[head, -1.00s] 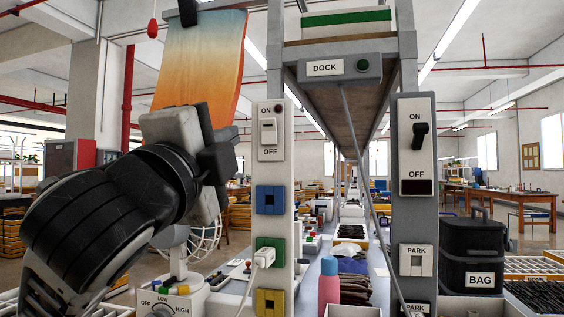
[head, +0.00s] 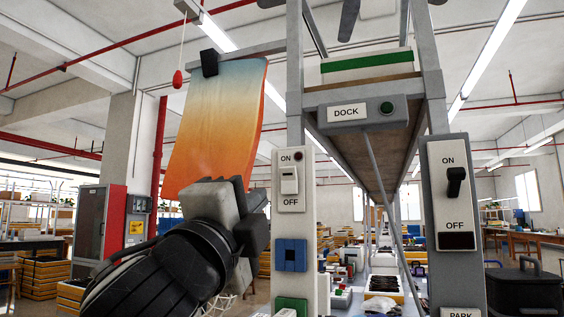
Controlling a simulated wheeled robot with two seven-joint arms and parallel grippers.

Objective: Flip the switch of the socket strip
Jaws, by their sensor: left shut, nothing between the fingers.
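The socket strip (head: 290,218) is a tall white panel on the left grey post. Its white rocker switch (head: 289,180) sits between the ON and OFF labels, with a small dark red lamp (head: 299,156) beside ON. A blue socket (head: 291,255) and a green socket (head: 291,304) are below, the green one cut off by the frame edge. My left gripper (head: 252,222) is shut and empty, to the left of the strip and a little lower than the switch. I cannot tell how far it is from the strip in depth. My right gripper is not in view.
A second ON/OFF panel with a black lever (head: 456,183) is on the right post. A DOCK box (head: 353,113) hangs under the shelf. An orange-blue cloth (head: 216,125) hangs behind my left gripper. A black bag (head: 525,292) stands at lower right.

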